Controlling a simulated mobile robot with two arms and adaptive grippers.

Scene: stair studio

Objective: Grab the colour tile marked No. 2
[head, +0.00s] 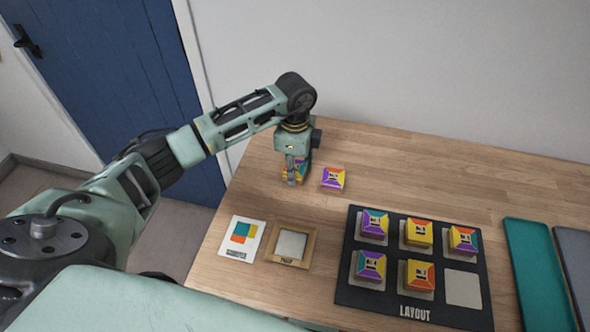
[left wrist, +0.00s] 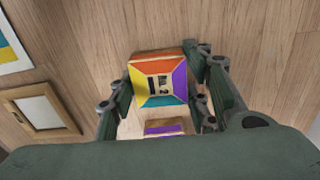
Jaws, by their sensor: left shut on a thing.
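The tile marked No. 2 (left wrist: 158,80) has orange, yellow, teal and purple sides around a pale label, and sits between the fingers of my left gripper (left wrist: 158,88) in the left wrist view. My left gripper (head: 297,178) is shut on it, pointing down at the back left of the wooden table. In the head view the fingers hide most of this tile. I cannot tell whether it still touches the table. A second colour tile (head: 333,178) lies just right of the gripper; part of it shows in the left wrist view (left wrist: 165,127). My right gripper is not in view.
A black layout board (head: 392,287) holds several colour tiles and one bare pale square (head: 462,288) at front right. A wooden-framed tray (head: 312,246) and a printed card (head: 241,240) lie at front left. Teal (head: 540,275) and grey panels are far right. The back right is clear.

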